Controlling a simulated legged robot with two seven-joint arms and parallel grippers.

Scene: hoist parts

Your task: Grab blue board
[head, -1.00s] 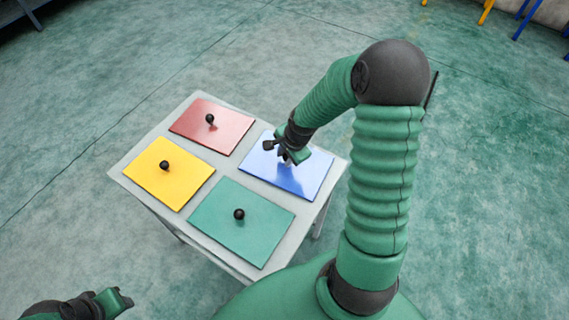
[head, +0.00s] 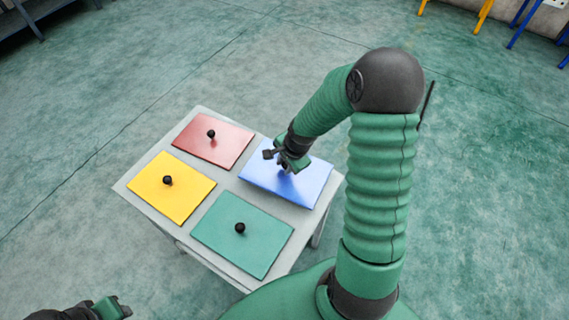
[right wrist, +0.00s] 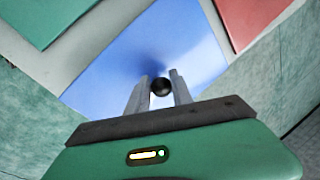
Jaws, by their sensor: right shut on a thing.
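The blue board (head: 305,188) is at the right back of the small table in the head view, tilted slightly and apparently raised off the top. My right gripper (head: 284,167) is over it, shut on its dark round knob. In the right wrist view the two fingers (right wrist: 160,92) stand on either side of the black knob (right wrist: 161,86), with the blue board (right wrist: 150,45) behind. My left gripper (head: 115,310) is at the bottom left edge, partly cut off, away from the table; its fingers are too small to judge.
A red board (head: 215,145), a yellow board (head: 175,195) and a green board (head: 242,245), each with a black knob, lie on the grey table (head: 133,182). Open floor surrounds it. A shelf (head: 45,12) stands far left, and yellow and blue legs (head: 485,15) show far right.

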